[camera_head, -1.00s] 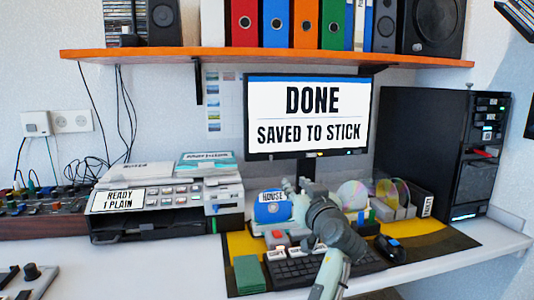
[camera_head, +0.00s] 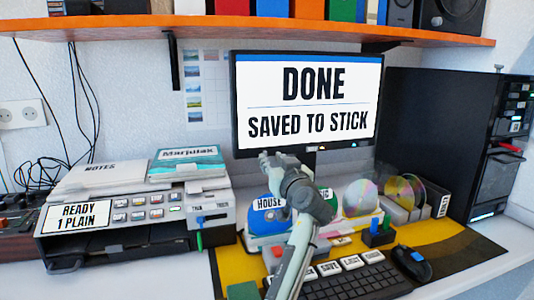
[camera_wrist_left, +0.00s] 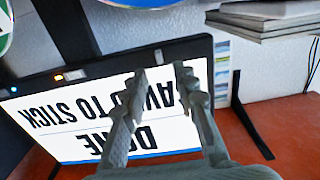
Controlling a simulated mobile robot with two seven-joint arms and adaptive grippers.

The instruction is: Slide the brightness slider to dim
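I cannot pick out a brightness slider in either view. The monitor (camera_head: 308,104) reads "DONE, SAVED TO STICK"; it shows upside down in the left wrist view (camera_wrist_left: 165,140). Its lower frame carries an orange and a blue light. My left gripper (camera_head: 268,158) is raised just below the monitor's lower edge in the head view. In the left wrist view its two fingers (camera_wrist_left: 161,76) stand apart in front of the screen, with nothing between them. Whether they touch the monitor is unclear. My right gripper is out of view.
Discs (camera_head: 402,190) stand at right, a printer-like machine (camera_head: 130,215) at left. An orange shelf (camera_head: 230,35) runs above; a black tower (camera_head: 435,140) stands right.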

